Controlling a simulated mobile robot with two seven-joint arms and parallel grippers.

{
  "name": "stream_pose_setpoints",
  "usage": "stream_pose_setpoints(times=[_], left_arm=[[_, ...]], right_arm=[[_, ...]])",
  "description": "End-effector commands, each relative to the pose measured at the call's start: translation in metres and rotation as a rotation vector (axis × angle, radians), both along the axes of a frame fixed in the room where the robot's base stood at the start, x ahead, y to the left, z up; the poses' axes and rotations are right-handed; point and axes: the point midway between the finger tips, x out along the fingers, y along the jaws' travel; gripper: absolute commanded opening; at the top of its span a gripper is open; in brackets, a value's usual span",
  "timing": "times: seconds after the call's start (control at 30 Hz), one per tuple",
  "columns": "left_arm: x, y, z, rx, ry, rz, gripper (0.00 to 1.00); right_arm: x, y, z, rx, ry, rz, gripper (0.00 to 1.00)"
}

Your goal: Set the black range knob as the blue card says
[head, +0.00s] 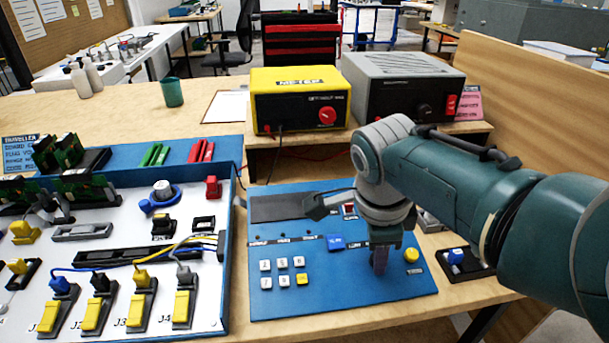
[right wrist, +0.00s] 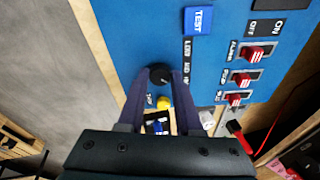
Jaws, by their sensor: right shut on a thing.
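The black range knob (right wrist: 158,73) stands on the blue panel (head: 345,293), beside the LOW, MID, HI lettering (right wrist: 187,62) in the right wrist view. My right gripper (head: 379,265) points down at the panel, and its two fingers are shut on the knob. In the head view the gripper hides the knob. I cannot tell clearly which mark the knob points at. The blue card (head: 18,150) stands at the far left behind the board tray; a line about the range shows, but its setting is too small to read. My left gripper is not in view.
The blue TEST button (head: 335,242), white keys (head: 283,263) and yellow button (head: 411,255) are close to the gripper. Red toggle switches (right wrist: 240,78) line the panel. A yellow meter (head: 300,98) and grey supply (head: 402,82) stand behind. A white connector board (head: 110,228) lies left.

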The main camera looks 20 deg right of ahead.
Motion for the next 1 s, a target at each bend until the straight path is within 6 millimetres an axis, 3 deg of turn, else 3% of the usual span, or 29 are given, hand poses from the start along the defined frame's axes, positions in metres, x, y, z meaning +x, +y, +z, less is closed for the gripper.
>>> stream_pose_setpoints(times=[0.4, 1.0], left_arm=[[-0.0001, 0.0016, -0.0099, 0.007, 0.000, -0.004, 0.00], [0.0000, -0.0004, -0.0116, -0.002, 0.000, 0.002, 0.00]], right_arm=[[0.0003, -0.0013, -0.0009, 0.054, -0.011, -0.267, 0.00], [0.0003, -0.0019, -0.0001, 0.069, -0.013, -0.345, 0.00]])
